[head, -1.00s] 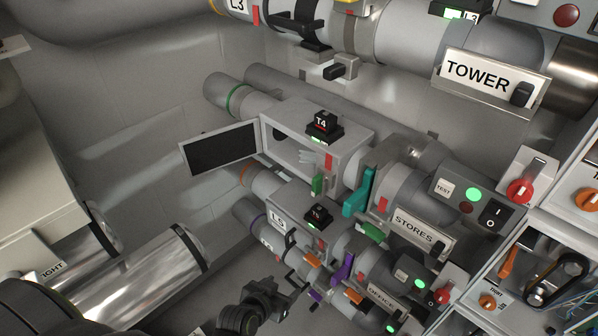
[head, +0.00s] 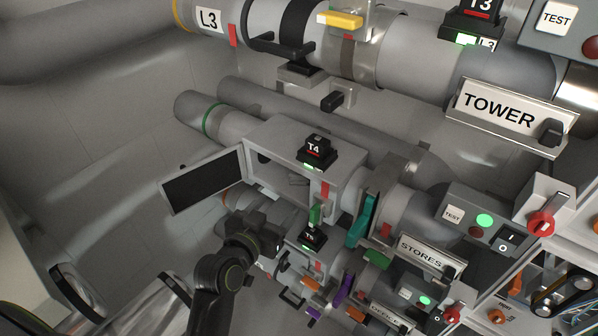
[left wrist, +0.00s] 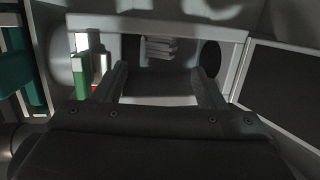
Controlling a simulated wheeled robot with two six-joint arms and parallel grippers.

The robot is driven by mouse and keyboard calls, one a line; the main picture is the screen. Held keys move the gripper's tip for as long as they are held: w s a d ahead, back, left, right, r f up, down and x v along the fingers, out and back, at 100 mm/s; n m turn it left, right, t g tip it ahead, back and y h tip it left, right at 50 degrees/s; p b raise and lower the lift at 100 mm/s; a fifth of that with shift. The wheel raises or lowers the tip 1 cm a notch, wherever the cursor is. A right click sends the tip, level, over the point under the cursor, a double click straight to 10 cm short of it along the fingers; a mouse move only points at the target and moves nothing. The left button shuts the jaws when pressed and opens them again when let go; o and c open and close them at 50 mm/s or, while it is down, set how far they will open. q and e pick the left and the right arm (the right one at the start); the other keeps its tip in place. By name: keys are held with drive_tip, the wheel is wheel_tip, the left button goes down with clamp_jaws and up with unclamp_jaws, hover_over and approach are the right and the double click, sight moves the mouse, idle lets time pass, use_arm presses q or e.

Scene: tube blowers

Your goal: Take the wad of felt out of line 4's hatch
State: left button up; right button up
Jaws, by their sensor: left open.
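Line 4's hatch box (head: 345,165), with the black T4 unit (head: 316,150) on top, is open at the front. Its dark-panelled door (head: 203,182) stands swung out to the left; the door (left wrist: 282,85) is also at right in the left wrist view. A grey, ridged, crumpled piece, which looks like the wad of felt (left wrist: 158,48), lies inside the hatch in the left wrist view. My left gripper (head: 262,226) is just below the opening. In the left wrist view its open fingers (left wrist: 163,86) point at the opening, with nothing between them. My right gripper is not in view.
A green and red latch (head: 316,212) sits at the hatch's right edge, also in the left wrist view (left wrist: 80,75). A teal lever (head: 361,222) is farther right. Line 5's T5 unit (head: 314,236) and colored handles are close below.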

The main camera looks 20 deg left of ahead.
sight(295, 182)
use_arm(q)
drive_tip(key=p+x, duration=0.1)
drive_tip(key=x, duration=0.5)
drive_tip(key=shift+w, duration=0.1)
drive_tip(key=shift+w+r+p, duration=0.15)
drive_tip(key=shift+w+p, duration=0.25)
drive_tip(key=shift+w, duration=0.15)
drive_tip(key=p+x, duration=0.1)
drive_tip(key=x, duration=0.2)
drive_tip(key=shift+w, duration=0.55)
drive_tip(key=c, duration=0.7)
